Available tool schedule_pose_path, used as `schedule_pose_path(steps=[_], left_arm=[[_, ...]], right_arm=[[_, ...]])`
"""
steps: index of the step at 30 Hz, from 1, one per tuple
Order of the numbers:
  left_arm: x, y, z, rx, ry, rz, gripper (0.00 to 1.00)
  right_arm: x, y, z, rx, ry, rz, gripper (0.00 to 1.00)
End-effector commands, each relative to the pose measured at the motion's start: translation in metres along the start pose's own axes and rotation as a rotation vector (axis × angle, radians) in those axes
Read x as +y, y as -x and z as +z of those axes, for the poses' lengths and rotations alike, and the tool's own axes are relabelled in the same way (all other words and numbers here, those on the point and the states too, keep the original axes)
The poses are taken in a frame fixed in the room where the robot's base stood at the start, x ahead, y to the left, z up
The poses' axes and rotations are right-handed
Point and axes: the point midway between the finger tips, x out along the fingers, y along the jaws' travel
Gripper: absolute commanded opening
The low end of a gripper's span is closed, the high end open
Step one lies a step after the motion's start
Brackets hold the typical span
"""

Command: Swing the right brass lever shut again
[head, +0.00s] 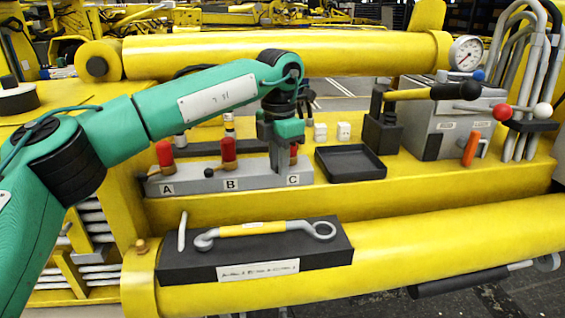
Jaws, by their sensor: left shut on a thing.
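A grey valve block (190,187) on the yellow deck carries valves labelled A, B and C. The valves at A (165,153) and B (228,149) have red tops and small brass levers, one at A (160,172) and one at B (217,171). My left gripper (278,168) reaches down over C, the right valve, and is shut at the right brass lever there. The gripper hides that lever, so its angle cannot be told. A bit of the red top at C (294,153) shows beside the fingers. My right gripper is not in view.
A black tray (350,163) sits just right of C. A black block with a yellow-handled lever (425,93) and a grey box (437,125) stand farther right. A yellow-gripped wrench (265,228) lies on a dark pad in front. A yellow cylinder (350,53) spans behind.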

Motion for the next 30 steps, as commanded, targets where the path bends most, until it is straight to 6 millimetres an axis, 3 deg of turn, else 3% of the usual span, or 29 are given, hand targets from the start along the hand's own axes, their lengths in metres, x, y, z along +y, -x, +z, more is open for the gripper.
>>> schedule_pose_path(steps=[16,30], left_arm=[[0.012,0.005,-0.005,-0.011,-0.229,0.004,0.00],[0.015,0.004,-0.006,-0.010,-0.292,0.003,0.00]], right_arm=[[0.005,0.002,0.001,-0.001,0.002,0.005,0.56],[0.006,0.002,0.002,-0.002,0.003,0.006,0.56]])
